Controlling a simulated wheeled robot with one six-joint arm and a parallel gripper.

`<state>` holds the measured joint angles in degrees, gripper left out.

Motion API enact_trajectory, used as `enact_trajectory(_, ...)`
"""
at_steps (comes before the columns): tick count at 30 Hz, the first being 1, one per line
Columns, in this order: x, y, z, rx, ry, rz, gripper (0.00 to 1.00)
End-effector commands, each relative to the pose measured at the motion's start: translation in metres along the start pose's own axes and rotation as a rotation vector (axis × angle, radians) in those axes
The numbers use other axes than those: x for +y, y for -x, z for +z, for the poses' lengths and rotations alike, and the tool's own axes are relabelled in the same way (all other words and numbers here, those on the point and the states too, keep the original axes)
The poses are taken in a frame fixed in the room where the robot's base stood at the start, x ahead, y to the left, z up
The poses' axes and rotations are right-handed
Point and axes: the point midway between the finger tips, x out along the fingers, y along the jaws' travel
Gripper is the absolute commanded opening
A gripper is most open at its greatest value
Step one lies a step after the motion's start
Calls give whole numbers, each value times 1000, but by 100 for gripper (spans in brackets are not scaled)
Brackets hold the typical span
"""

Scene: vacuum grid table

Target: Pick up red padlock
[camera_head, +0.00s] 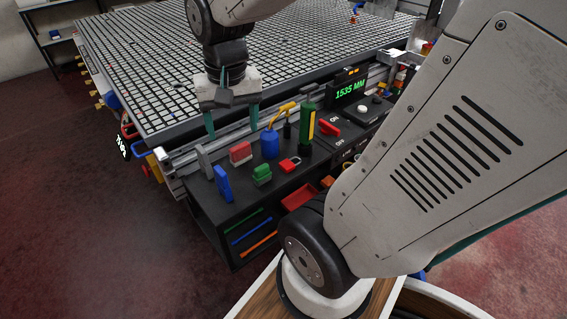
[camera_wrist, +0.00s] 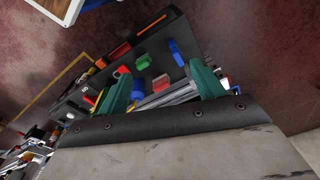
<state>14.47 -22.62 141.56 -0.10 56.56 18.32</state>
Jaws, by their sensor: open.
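The red padlock (camera_head: 290,164) lies on the dark shelf along the table's front edge in the head view. It is to the right of a green item (camera_head: 262,174) and in front of a blue bottle (camera_head: 270,143). My gripper (camera_head: 231,122) is open and empty, its two teal fingers pointing down. It is above and behind the shelf items, left of the padlock and apart from it. In the wrist view my gripper (camera_wrist: 163,88) has a red block (camera_wrist: 161,83) showing between its fingers.
The shelf also carries a blue item (camera_head: 222,184), a red block (camera_head: 240,152) and a tall green-and-yellow item (camera_head: 306,125) behind the padlock. A control panel with a green display (camera_head: 350,90) stands to the right. The grid table (camera_head: 270,50) lies behind.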

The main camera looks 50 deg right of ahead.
Motion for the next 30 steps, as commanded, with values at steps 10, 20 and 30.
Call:
enact_trajectory(10, 96, -126, -112, -42, -744, 43, 67)
enact_trajectory(20, 179, -221, -136, -52, -1189, 65, 67)
enact_trajectory(30, 188, -259, -134, -53, -1237, 68, 67)
